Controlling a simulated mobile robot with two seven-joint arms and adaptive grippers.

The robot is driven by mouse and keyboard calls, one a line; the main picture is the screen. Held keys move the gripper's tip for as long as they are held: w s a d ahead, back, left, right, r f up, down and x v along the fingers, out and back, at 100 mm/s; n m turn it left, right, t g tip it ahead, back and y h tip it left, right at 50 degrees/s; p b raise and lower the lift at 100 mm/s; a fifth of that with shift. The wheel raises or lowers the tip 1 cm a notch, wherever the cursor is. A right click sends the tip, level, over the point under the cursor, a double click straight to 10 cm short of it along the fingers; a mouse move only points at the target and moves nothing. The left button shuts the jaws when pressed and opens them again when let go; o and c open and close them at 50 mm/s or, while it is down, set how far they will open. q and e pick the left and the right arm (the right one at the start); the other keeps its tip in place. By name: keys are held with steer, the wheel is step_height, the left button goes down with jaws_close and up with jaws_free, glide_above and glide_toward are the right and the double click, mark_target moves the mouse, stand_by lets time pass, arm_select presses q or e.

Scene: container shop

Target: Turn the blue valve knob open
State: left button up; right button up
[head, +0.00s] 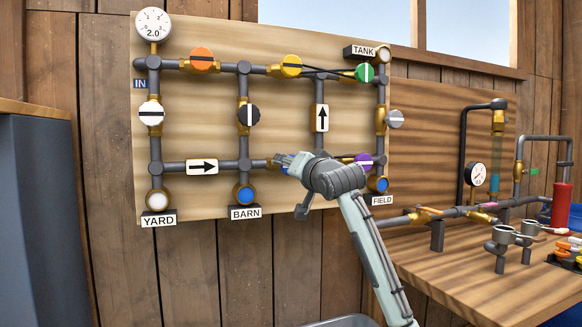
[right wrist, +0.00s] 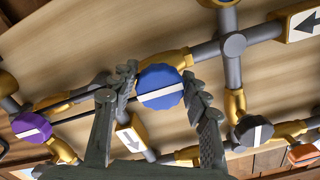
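The blue valve knob (right wrist: 160,88) is round with a white stripe, which lies roughly along the pipe in the right wrist view. In the head view only a part of the knob (head: 280,159) shows, on the lower pipe right of the arrow plate. My right gripper (right wrist: 160,82) has one finger on each side of the knob. Both fingertips lie against its edges with no clear gap. In the head view the right gripper (head: 291,161) hides most of the knob. My left gripper is not in view.
A purple knob (head: 362,161) sits close to my right wrist, and a black knob (head: 249,115) is up and left. Orange (head: 202,60), yellow (head: 291,66) and green (head: 365,73) knobs line the upper pipe. A wooden bench (head: 480,270) with fittings stands at the right.

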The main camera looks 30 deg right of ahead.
steer(key=shift+o, duration=1.3)
steer(key=shift+s, duration=0.1)
steer(key=v, duration=1.1)
steer(key=shift+s+a, duration=0.2)
steer(key=shift+s, duration=0.2)
